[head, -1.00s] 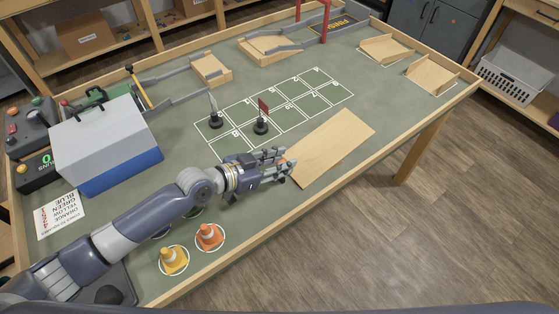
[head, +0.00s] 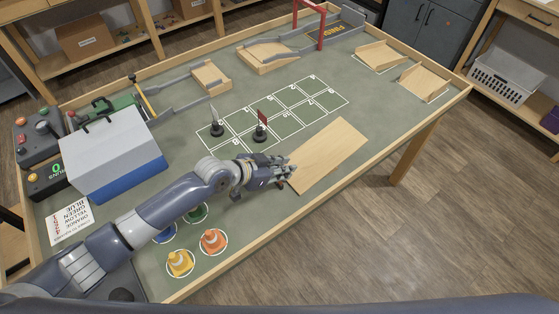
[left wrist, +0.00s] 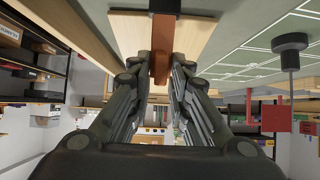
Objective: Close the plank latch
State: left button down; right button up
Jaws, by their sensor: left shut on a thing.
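The plank (head: 330,155) is a light wooden board lying at the table's near right edge. My left gripper (head: 283,172) is at its left end, its fingers low near the board. In the left wrist view, a narrow reddish-brown strip (left wrist: 163,45) runs over the pale plank (left wrist: 125,35) and down between the fingers of my left gripper (left wrist: 160,78). The fingers are shut on this strip, which appears to be the plank latch. In the head view the strip is mostly hidden by the fingers. My right gripper is in neither view.
Orange (head: 212,241) and yellow cones (head: 180,262) stand below my left arm. Two small flags on black bases, one red (head: 261,125), one pale (head: 216,122), stand on the grid behind the gripper. A grey and blue box (head: 115,150) stands left. Green table surface (head: 380,105) beyond the plank is clear.

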aim_at(294, 175)
pick_arm(q)
jog(key=y+p, duration=0.1)
jog(key=w+d+g+y+p, duration=0.1)
jog(key=p, duration=0.1)
jog(key=shift+d+r+g, duration=0.2)
jog(key=shift+g, duration=0.1)
jog(key=shift+w+d+f+g+y+p, duration=0.3)
jog(key=shift+f+g+y, duration=0.2)
jog(key=shift+y, duration=0.3)
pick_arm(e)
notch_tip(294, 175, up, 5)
pick_arm(q)
jog(key=shift+w+d+f+g+y, duration=0.1)
jog(key=shift+d+f+g+y, duration=0.1)
jog(key=shift+d+g+y, duration=0.15)
jog(key=shift+w+f+g+y, duration=0.1)
jog(key=shift+f+g+y, duration=0.15)
jog(key=shift+y, duration=0.2)
jog(key=shift+w+d+f+g+y+b, duration=0.2)
jog(key=shift+f+g+y+b, duration=0.3)
jog(key=shift+b, duration=0.6)
jog(key=y+b, duration=0.1)
jog(key=b, duration=0.1)
jog(key=f+g+y+b, duration=0.1)
jog(key=b, duration=0.1)
jog(key=shift+d, duration=0.25)
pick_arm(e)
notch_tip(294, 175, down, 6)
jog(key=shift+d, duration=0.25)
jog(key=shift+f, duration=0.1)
